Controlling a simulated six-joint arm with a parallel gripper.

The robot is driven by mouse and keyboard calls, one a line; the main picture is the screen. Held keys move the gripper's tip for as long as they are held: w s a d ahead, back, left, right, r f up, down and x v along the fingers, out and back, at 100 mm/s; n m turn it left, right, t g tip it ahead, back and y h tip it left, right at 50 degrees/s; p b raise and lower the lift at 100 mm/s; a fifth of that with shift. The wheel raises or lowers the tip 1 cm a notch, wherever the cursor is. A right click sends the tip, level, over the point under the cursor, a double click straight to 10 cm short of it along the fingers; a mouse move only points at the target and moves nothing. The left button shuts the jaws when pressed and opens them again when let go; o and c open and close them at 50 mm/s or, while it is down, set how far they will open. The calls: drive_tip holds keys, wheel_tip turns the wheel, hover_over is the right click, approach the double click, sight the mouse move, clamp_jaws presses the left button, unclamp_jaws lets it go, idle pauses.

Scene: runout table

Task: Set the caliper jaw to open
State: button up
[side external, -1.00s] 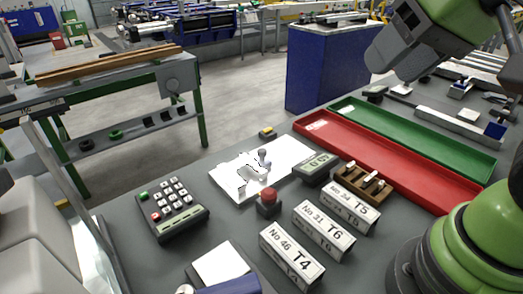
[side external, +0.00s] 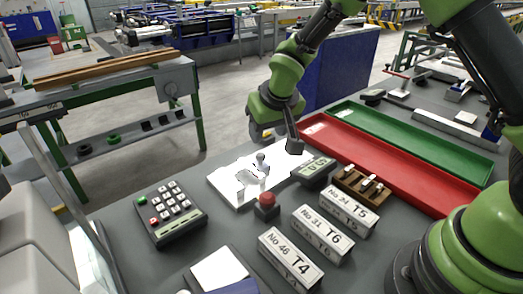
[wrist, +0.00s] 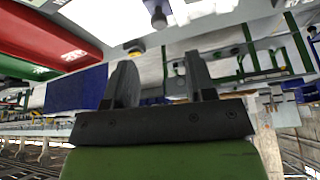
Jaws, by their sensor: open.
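The caliper (side external: 252,184) is a silver fixture with a small grey round knob (side external: 261,158). It stands on a bright white plate (side external: 222,183) in the side view. The glare hides where its jaw stands. My gripper (side external: 294,148) is over the plate's far right end, up and right of the knob and apart from it. In the wrist view my gripper (wrist: 161,82) has its two dark fingers spread with nothing between them. A white surface (wrist: 115,14) and a grey knob-like post (wrist: 157,14) show at the top there.
A small display box (side external: 314,171) sits close to my gripper. A red button (side external: 266,200), keypad (side external: 171,212), wooden rack (side external: 361,184) and several labelled blocks (side external: 320,230) stand nearby. Red (side external: 400,172) and green (side external: 420,141) trays lie to the right.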

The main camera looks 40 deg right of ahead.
sight(260, 154)
drive_tip(key=x, duration=0.8)
drive_tip(key=shift+f, duration=0.15)
